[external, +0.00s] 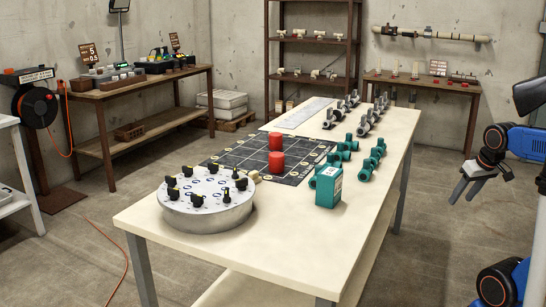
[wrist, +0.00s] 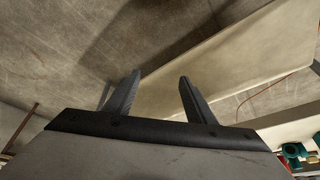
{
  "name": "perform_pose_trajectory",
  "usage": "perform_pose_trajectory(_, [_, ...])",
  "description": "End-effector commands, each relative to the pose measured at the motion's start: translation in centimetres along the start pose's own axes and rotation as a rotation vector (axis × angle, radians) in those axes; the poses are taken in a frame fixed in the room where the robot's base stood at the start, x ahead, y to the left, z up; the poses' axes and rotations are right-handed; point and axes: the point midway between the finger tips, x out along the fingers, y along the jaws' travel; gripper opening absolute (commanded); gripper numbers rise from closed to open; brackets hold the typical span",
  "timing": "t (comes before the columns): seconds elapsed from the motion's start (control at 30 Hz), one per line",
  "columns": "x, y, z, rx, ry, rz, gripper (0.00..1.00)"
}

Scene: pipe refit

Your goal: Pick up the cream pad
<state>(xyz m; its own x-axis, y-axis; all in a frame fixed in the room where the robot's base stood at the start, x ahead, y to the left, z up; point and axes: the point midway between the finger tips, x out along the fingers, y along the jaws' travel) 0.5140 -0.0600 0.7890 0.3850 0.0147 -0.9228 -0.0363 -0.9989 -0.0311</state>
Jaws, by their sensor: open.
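My gripper (external: 470,188) is open and empty at the right side of the external view, in the air to the right of the long cream-topped table (external: 365,165). In the wrist view my gripper (wrist: 160,76) shows two dark fingers spread apart with nothing between them. I cannot pick out a cream pad with certainty. A small tan piece (external: 254,177) sits just behind the round grey disc (external: 207,200) and is partly hidden by it. A pale flat sheet (external: 303,113) lies at the table's far left.
Black-knobbed parts stand on the disc. Floor between my arm and the table is clear. Side benches line the walls.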

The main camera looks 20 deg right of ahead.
Motion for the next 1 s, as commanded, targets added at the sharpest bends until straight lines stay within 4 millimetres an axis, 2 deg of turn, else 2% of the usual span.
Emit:
perform_pose_trajectory(0.1, [-1.6,-1.7,-4.1,0.049,-0.025,-0.016,0.50])
perform_pose_trajectory(0.27, [-3.5,-4.5,-9.3,0.129,-0.062,-0.030,0.50])
perform_pose_trajectory(0.47, [-5.0,-8.8,-15.6,0.229,-0.109,-0.038,0.50])
perform_pose_trajectory(0.7, [-6.0,-15.1,-22.2,0.347,-0.166,-0.033,0.50])
perform_pose_trajectory(0.87, [-6.2,-20.0,-26.0,0.422,-0.203,-0.021,0.50])
perform_pose_trajectory(1.0, [-6.0,-24.7,-28.8,0.489,-0.232,-0.006,0.50])
